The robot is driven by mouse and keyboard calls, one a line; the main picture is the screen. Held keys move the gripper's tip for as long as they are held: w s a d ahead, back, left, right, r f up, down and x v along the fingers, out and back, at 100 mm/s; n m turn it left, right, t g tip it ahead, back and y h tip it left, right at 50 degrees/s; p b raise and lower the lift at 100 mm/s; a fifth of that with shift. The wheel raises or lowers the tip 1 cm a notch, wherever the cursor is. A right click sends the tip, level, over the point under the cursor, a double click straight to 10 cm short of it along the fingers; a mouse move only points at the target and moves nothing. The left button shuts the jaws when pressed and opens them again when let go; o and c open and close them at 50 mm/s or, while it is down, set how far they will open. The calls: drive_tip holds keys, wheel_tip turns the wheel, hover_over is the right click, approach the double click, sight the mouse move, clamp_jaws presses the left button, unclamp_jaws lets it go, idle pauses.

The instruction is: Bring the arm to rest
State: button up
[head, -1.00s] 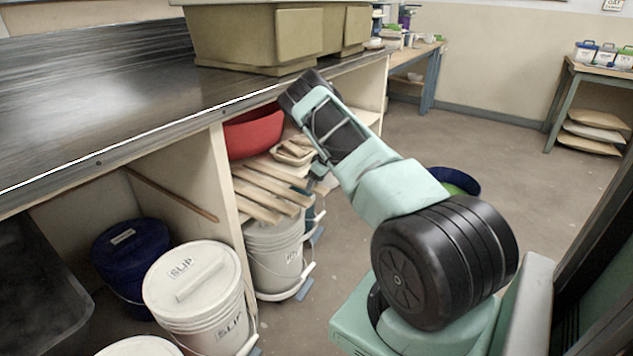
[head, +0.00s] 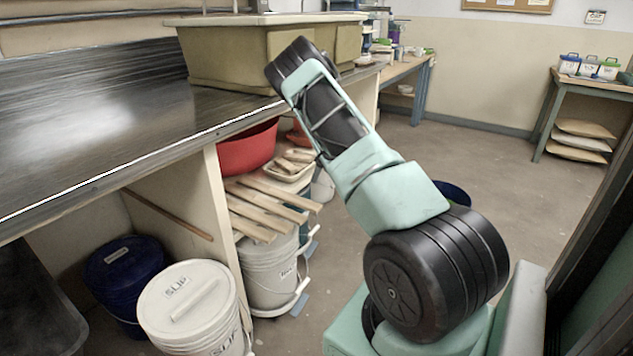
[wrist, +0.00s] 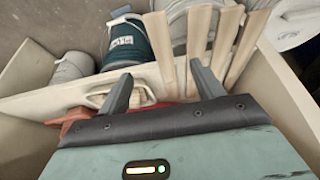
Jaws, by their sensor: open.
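My gripper (wrist: 162,92) shows in the wrist view with its two grey fingers spread apart and nothing between them. Beyond the fingers are wooden slats (wrist: 191,45), a pale tray with sticks (wrist: 97,97) and a dark green bucket (wrist: 126,42). In the head view my arm reaches up and to the left from my base, its elbow raised near the counter's edge. The forearm end and the gripper are hidden behind the arm in that view.
The counter (head: 90,110) runs along the left, with a large tan sink (head: 225,60) on it. Below stand a white SLIP bucket (head: 188,300), a blue bucket (head: 124,275), a red basin (head: 247,148) and wooden boards (head: 262,205). Open floor (head: 500,180) lies to the right.

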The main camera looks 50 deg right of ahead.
drive_tip(key=shift+v, duration=1.75)
drive_tip(key=shift+w, duration=0.1)
